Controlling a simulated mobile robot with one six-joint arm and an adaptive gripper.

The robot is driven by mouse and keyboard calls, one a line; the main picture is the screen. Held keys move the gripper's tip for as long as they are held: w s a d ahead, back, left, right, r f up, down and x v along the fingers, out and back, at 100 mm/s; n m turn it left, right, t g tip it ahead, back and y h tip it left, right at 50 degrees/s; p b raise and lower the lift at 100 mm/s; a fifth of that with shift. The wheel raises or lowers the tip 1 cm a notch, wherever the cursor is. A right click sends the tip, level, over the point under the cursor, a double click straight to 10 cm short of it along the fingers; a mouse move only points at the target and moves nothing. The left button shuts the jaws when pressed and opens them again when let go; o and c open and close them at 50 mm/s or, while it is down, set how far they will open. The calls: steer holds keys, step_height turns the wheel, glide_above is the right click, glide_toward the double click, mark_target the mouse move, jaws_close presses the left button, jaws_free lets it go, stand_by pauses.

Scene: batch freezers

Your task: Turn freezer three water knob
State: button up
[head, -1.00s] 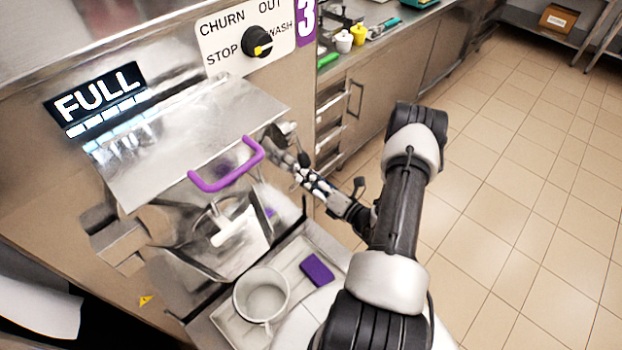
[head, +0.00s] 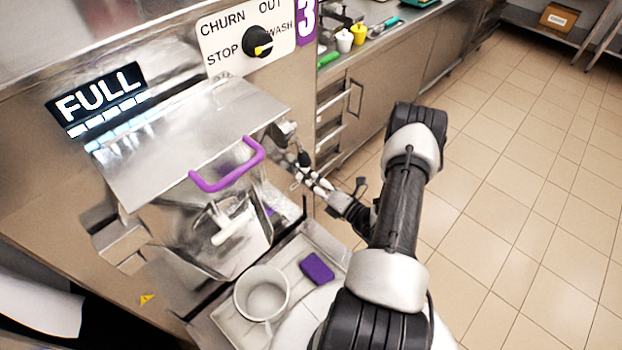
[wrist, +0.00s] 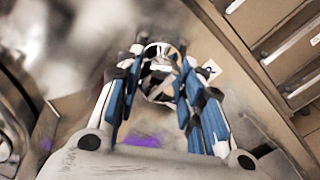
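Freezer three carries a purple "3" label (head: 306,20) on its front. A shiny round metal part (wrist: 160,72), which looks like the water knob, shows between and just past my fingertips in the wrist view. In the head view, a metal fitting (head: 284,131) sits at the freezer's right side, beside the lid. My gripper (head: 297,166) is close to that side, below the fitting. In the wrist view my gripper (wrist: 159,84) has its blue-padded fingers apart on either side of the round part. I cannot tell whether they touch it.
The steel lid (head: 190,140) with a purple handle (head: 228,166) is left of my gripper. A black selector knob (head: 257,41) is above. A white pitcher (head: 262,292) and purple sponge (head: 317,268) are on the tray below. The counter (head: 400,55) stands behind; tiled floor is clear right.

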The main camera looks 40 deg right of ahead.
steer(key=o, duration=0.4)
steer(key=shift+s, duration=0.1)
steer(key=s, duration=0.8)
steer(key=s+d, duration=0.1)
steer(key=s, duration=0.2)
steer(key=shift+s, duration=0.4)
steer(key=shift+s, duration=0.1)
